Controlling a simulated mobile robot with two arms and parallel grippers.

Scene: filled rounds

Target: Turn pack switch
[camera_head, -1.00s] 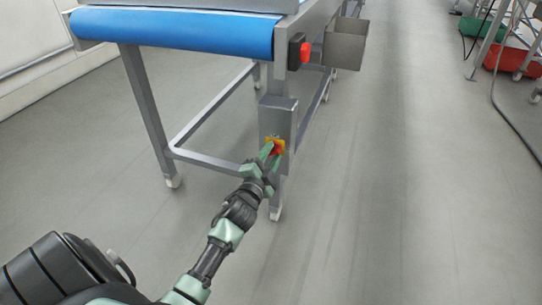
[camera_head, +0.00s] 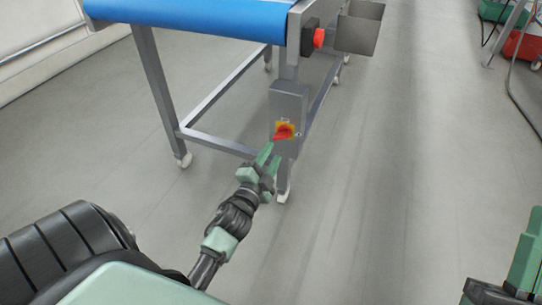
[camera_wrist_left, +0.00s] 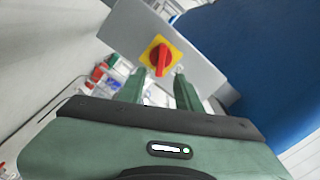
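The pack switch is a red rotary knob (camera_head: 284,131) on a yellow plate, on the front of a grey metal box (camera_head: 288,96) on the conveyor's leg. In the head view the knob's grip lies slanted, nearer level than upright. My left gripper (camera_head: 271,154) is just below and in front of it, apart from it. In the left wrist view the two green fingers (camera_wrist_left: 160,84) are spread with nothing between them, and the red knob (camera_wrist_left: 160,59) shows beyond the tips.
A conveyor with a blue belt (camera_head: 200,18) stands above and behind the box. A red button (camera_head: 319,38) and a metal bin (camera_head: 359,28) are on its side. Green and red crates (camera_head: 522,44) and a cable are far right. The floor right of the conveyor is clear.

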